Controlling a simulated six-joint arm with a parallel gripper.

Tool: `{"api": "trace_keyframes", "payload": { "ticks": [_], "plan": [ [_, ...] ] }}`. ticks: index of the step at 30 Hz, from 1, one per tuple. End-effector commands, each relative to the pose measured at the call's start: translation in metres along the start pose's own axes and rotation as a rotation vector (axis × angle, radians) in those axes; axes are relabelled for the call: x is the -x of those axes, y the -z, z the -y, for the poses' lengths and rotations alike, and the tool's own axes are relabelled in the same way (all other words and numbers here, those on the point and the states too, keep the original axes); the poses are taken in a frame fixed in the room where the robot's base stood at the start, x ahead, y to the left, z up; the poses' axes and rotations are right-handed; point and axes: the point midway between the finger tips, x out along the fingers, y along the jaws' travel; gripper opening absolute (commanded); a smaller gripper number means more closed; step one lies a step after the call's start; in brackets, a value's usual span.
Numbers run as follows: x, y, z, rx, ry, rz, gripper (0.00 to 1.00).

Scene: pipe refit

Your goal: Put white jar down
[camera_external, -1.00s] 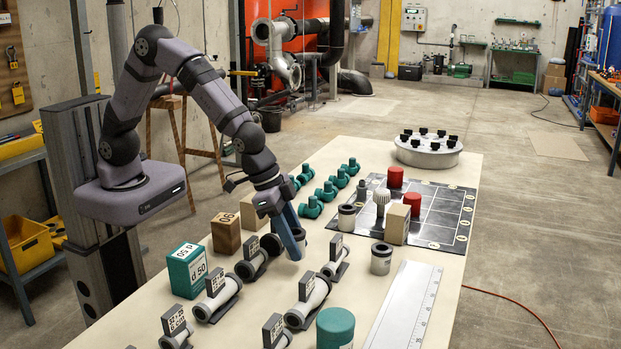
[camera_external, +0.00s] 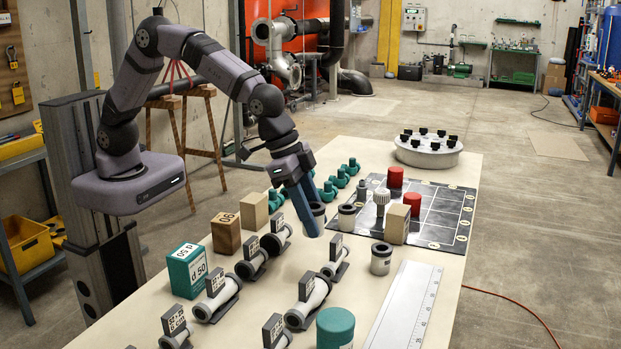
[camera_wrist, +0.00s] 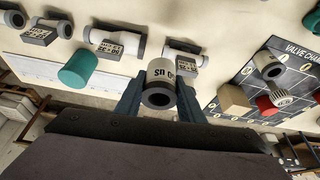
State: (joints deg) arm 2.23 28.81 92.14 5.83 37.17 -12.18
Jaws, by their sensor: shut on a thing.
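My gripper (camera_external: 310,212) is shut on a white jar (camera_external: 319,211) with a dark band. The blue fingers partly hide it in the external view. In the wrist view, the jar (camera_wrist: 160,79) sits between the two fingers of my gripper (camera_wrist: 159,98), its dark ring-shaped end facing the camera. The jar appears held above the pale table (camera_external: 285,277). Two similar white jars stand upright on the table, one (camera_external: 347,217) by the dark chart's left edge and one (camera_external: 381,259) in front of it.
Grey-white pipe pieces with label tags (camera_external: 307,298) stand in the near-left area. A teal cylinder (camera_external: 336,328) and a long white ruler (camera_external: 403,305) are near the front. The dark chart (camera_external: 440,215) carries red cylinders and a wooden block (camera_external: 397,224). Green valves (camera_external: 328,192) stand behind.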

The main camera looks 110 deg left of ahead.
Motion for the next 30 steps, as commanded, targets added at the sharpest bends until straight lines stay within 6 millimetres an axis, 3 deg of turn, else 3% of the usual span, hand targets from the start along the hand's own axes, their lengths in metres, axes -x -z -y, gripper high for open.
{"api": "trace_keyframes", "payload": {
  "ticks": [1, 6, 15, 21, 30],
  "plan": [
    [0.008, 0.017, -0.009, -0.021, -0.009, 0.0, 0.11],
    [0.011, 0.056, -0.04, -0.098, -0.037, 0.004, 0.11],
    [0.014, 0.104, -0.099, -0.242, -0.096, 0.007, 0.11],
    [0.017, 0.121, -0.139, -0.341, -0.14, 0.005, 0.11],
    [0.023, 0.125, -0.186, -0.47, -0.199, -0.001, 0.11]
  ]
}}
